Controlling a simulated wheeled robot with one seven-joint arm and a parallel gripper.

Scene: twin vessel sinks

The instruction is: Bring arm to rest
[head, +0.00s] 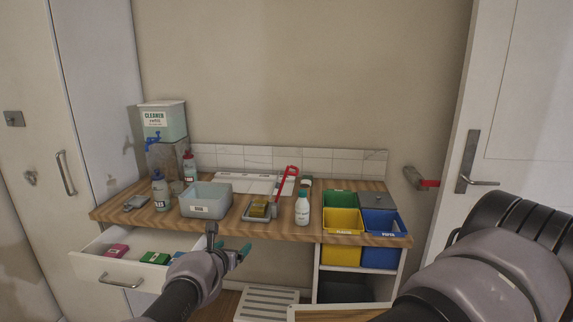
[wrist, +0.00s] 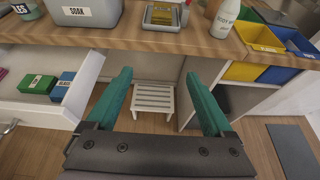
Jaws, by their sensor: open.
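My gripper (head: 229,257) is in front of the wooden counter, near the front edge of the open drawer. In the wrist view my gripper (wrist: 158,95) shows two teal fingers spread wide apart with nothing between them. The fingers point toward the space under the counter (head: 285,233), where a white slatted stool (wrist: 153,99) stands on the floor. My arm (head: 480,275) reaches in from the lower right of the head view.
An open white drawer (head: 90,266) with colored boxes is left of my gripper. A grey tub (head: 205,208), a white bottle (head: 302,210) and yellow and blue bins (head: 342,223) stand on the counter. A door (head: 520,100) is at right.

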